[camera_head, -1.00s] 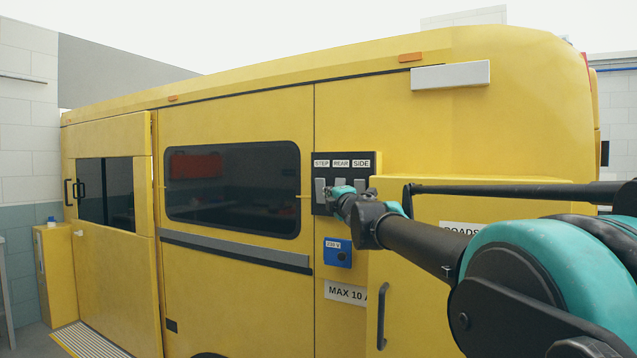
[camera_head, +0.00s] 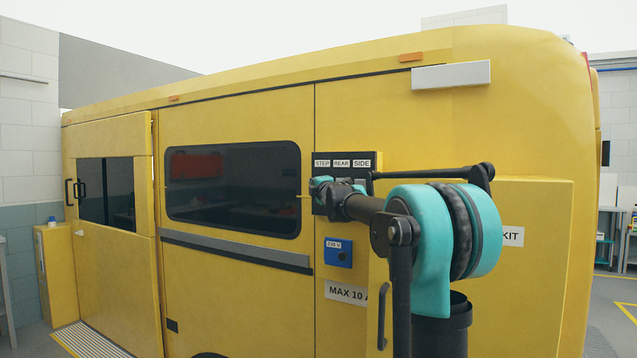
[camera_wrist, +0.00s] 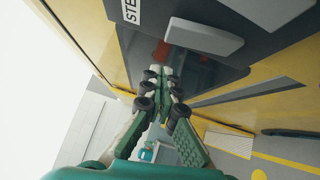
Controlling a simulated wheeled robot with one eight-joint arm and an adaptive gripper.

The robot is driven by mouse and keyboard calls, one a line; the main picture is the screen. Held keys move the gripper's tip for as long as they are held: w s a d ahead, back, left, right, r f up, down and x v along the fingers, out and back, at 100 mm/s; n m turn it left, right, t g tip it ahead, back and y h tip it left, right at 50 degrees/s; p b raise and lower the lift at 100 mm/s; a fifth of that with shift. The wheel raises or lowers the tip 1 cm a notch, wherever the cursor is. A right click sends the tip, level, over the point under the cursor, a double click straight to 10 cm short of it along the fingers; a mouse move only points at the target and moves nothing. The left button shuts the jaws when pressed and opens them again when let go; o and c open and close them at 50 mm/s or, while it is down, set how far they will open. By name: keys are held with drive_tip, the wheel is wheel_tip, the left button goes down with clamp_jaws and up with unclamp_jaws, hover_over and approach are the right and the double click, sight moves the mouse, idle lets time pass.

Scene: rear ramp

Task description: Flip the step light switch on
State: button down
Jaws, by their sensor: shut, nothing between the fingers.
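The dark switch panel (camera_head: 346,174) is on the yellow vehicle's side, with labels STEP, REAR and SIDE along its top. In the wrist view, the grey step switch (camera_wrist: 203,37) is under the partly cut-off STEP label (camera_wrist: 131,10). My gripper (camera_head: 319,187) is at the panel's left part, below the STEP label, and covers the step switch in the head view. In the wrist view, my gripper's fingers (camera_wrist: 160,72) are together and empty, with their tips close beside the switch. I cannot tell whether they touch it, or which way it is set.
A blue 230 V socket (camera_head: 338,253) is below the panel, above a MAX 10 A label (camera_head: 346,292). A dark window (camera_head: 232,188) is to the left. A yellow door with a dark handle (camera_head: 382,315) stands right of the panel, close to my arm.

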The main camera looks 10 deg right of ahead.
drive_tip(key=shift+w+d+r, duration=0.15)
drive_tip(key=shift+w+d, duration=0.45)
drive_tip(key=shift+w, duration=0.25)
drive_tip(key=shift+w+d+r, duration=0.15)
drive_tip(key=shift+w+d, duration=0.4)
drive_tip(key=shift+w, duration=0.3)
drive_tip(key=shift+w+d+r, duration=0.4)
drive_tip(key=shift+w+r, duration=0.15)
drive_tip(key=shift+s+a, duration=0.1)
drive_tip(key=shift+s, duration=0.05)
drive_tip(key=s+d+r, duration=0.1)
drive_tip(key=s+r, duration=0.2)
drive_tip(key=s, duration=1.9)
drive_tip(key=shift+s, duration=0.35)
